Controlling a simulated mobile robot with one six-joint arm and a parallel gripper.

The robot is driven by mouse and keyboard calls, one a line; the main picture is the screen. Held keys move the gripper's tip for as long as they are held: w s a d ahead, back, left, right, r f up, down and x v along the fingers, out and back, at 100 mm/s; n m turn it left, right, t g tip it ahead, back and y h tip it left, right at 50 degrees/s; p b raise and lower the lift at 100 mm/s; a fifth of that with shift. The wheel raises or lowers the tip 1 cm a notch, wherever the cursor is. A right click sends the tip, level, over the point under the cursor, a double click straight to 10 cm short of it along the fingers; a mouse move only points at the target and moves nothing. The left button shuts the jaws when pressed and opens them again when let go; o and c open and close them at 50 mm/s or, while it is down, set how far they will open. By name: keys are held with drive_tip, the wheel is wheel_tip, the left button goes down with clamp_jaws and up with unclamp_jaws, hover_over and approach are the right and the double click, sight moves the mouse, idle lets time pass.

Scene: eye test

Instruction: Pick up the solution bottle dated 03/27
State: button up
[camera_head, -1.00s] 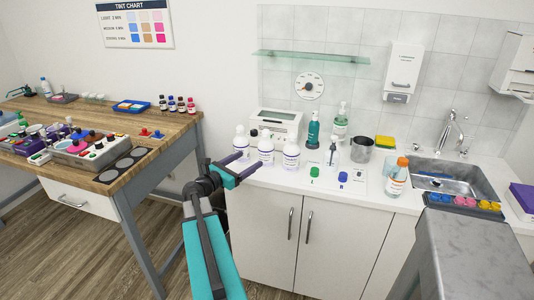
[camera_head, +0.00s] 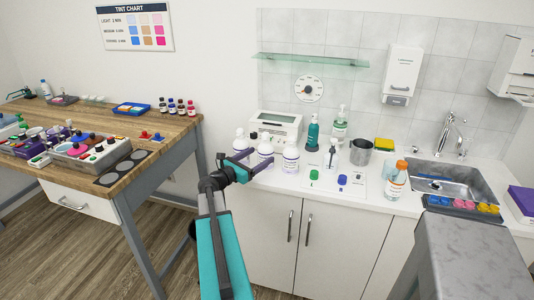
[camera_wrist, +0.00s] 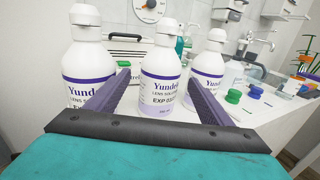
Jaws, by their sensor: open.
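Three white bottles with purple-trimmed labels and white flip caps stand upright in a row on the counter. In the wrist view the middle bottle (camera_wrist: 161,62) lies between the fingers of my open gripper (camera_wrist: 158,80). In the head view my gripper (camera_head: 260,157) is at the counter's front edge, in front of the middle bottle (camera_head: 265,146). I cannot tell whether it touches.
Behind the bottles stands a white device (camera_head: 275,122). An orange-capped bottle (camera_head: 396,181) stands by the sink (camera_head: 460,180).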

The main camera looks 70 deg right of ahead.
sight(260, 156)
drive_tip(key=shift+x, duration=1.6)
drive_tip(key=shift+p+x, duration=0.85)
drive_tip(key=shift+x, duration=1.95)
drive_tip(key=c, duration=1.5)
